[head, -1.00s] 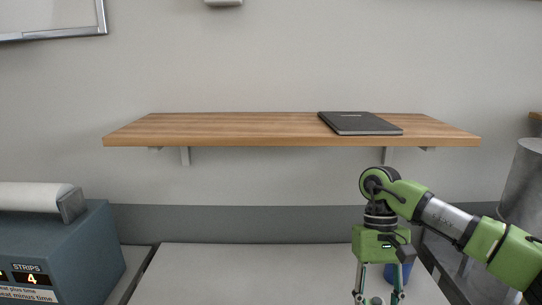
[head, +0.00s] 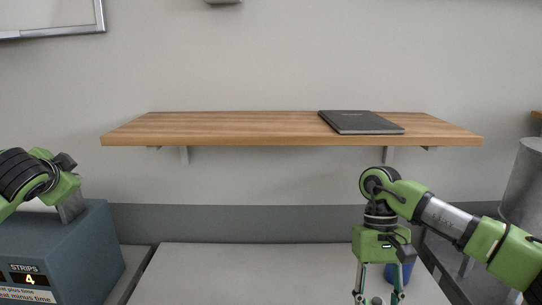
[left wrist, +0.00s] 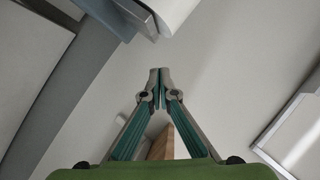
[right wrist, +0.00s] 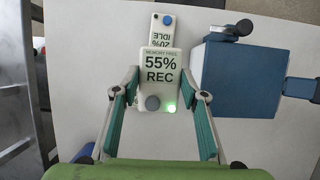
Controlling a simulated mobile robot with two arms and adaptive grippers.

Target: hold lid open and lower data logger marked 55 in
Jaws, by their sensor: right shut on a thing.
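The data logger marked 55 (right wrist: 160,82) is a pale unit reading "55% REC" with a lit green light. It sits between the fingers of my right gripper (right wrist: 161,88), which is shut on it. In the head view my right gripper (head: 378,297) points down over the white worktop, low at the right. My left gripper (left wrist: 159,75) is shut and empty, its fingertips together, near a white roll (left wrist: 174,12). In the head view only its wrist shows, above the blue-grey machine; its fingers cannot be made out. I cannot identify a lid in these frames.
A second logger marked "20% IDLE" (right wrist: 162,32) lies just beyond the held one. A blue box-like object (right wrist: 236,77) is right of it. The blue-grey machine (head: 70,245) stands at left. A wooden shelf (head: 240,130) holds a dark notebook (head: 360,122). The worktop's middle (head: 250,275) looks clear.

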